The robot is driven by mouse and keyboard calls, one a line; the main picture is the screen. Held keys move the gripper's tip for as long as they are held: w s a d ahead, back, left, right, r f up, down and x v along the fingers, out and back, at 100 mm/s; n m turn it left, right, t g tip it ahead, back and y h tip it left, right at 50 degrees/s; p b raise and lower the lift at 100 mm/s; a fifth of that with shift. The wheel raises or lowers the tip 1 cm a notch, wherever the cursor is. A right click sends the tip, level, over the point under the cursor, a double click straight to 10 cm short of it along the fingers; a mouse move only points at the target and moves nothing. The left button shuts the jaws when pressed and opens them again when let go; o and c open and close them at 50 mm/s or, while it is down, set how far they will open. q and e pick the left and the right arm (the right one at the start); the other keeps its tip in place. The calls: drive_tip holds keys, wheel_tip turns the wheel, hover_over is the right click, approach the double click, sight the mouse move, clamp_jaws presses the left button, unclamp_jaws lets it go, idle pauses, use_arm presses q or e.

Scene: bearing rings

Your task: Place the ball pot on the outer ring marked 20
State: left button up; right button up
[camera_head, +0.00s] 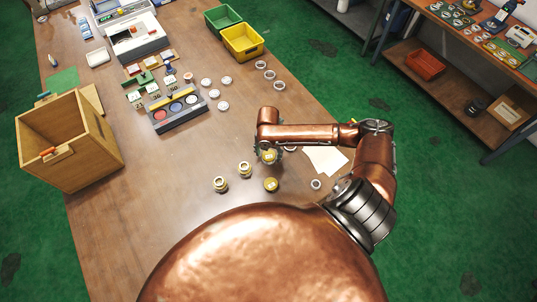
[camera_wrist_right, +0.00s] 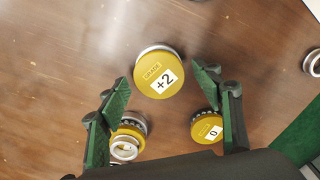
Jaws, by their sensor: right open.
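A ball pot (camera_wrist_right: 159,74) with a yellow top and a "+2" label stands upright beyond my right gripper (camera_wrist_right: 165,88) in the wrist view. A silver rim shows at its far edge, looking like a ring beneath it. The gripper is open, its green fingers apart and clear of the pot. In the head view the gripper (camera_head: 268,147) is above this pot (camera_head: 268,157) and partly covers it. Metal rings (camera_head: 316,184) lie nearby; no mark 20 is readable. My left gripper is out of view.
Another yellow pot (camera_wrist_right: 207,128) reads 0; one (camera_wrist_right: 130,132) has a metal ring at its near side. A wooden box (camera_head: 95,148) stands left. Green (camera_head: 222,17) and yellow (camera_head: 243,41) bins stand at the back. White paper (camera_head: 326,158) lies right.

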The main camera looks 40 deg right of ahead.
sight(268, 156)
wheel_tip(268, 156, up, 12)
idle(0.4)
